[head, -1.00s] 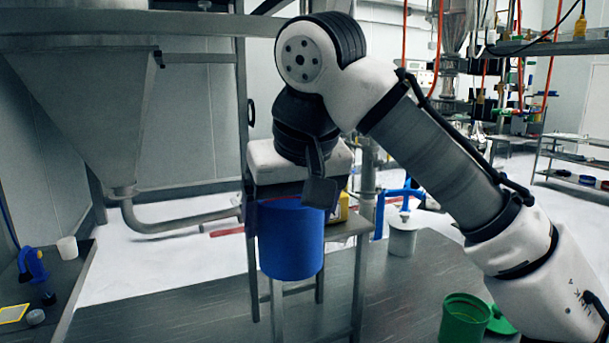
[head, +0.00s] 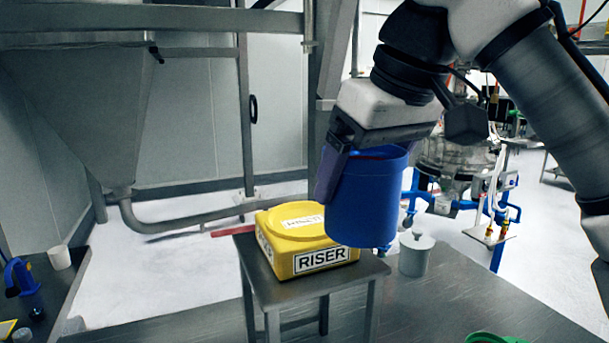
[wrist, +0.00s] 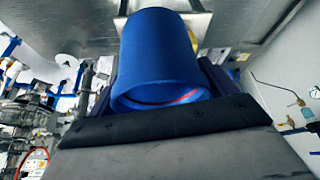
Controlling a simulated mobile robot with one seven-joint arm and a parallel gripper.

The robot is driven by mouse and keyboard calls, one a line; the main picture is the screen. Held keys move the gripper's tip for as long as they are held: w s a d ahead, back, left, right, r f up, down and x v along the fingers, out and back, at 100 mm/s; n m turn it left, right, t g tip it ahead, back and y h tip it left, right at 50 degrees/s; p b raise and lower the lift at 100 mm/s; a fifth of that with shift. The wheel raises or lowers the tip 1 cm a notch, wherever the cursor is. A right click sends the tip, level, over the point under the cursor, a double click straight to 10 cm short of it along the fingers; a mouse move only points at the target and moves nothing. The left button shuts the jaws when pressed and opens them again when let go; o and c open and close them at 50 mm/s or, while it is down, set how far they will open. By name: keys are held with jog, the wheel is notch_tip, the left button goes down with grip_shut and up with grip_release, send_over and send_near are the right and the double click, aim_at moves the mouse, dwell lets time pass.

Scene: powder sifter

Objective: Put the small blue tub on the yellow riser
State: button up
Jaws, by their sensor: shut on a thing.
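The small blue tub (head: 368,203) is held in the air by my gripper (head: 338,175), tilted slightly, in front of and to the right of the yellow riser in the head view. The tub also fills the middle of the wrist view (wrist: 160,50), between my two fingers. The yellow riser (head: 277,256), labelled RISER, sits on a small metal stand (head: 350,290). The tub covers the riser's right part in the head view. Its top left part is bare and shows a white label. I cannot tell the exact height of the tub above the riser.
A grey lidded container (head: 415,257) stands just right of the stand. A green container (head: 492,338) is at the bottom edge. A metal hopper (head: 80,110) and its pipe are at the left. A white cup (head: 60,257) and blue item (head: 20,278) sit on a bench at the far left.

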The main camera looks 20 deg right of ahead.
jog(key=w+a+p, duration=0.1)
jog(key=w, duration=0.3)
jog(key=w+f+p, duration=0.1)
jog(key=w, duration=0.3)
jog(key=w+a+f+p, duration=0.1)
jog(key=w+p, duration=0.1)
jog(key=w, duration=0.1)
jog(key=shift+w+a+f, duration=0.2)
jog(key=shift+w+a, duration=0.1)
jog(key=shift+w, duration=0.1)
jog(key=shift+f, duration=0.55)
jog(key=shift+f, duration=0.1)
jog(key=shift+f, duration=0.1)
jog(key=o, duration=0.9)
jog(key=shift+s+r+p, duration=0.1)
jog(key=shift+r+p, duration=0.2)
jog(key=shift+r, duration=0.2)
jog(key=p+v, duration=0.2)
jog(key=v, duration=0.9)
jog(key=shift+s+r+p, duration=0.15)
jog(key=shift+s+p, duration=0.05)
jog(key=shift+p, duration=0.1)
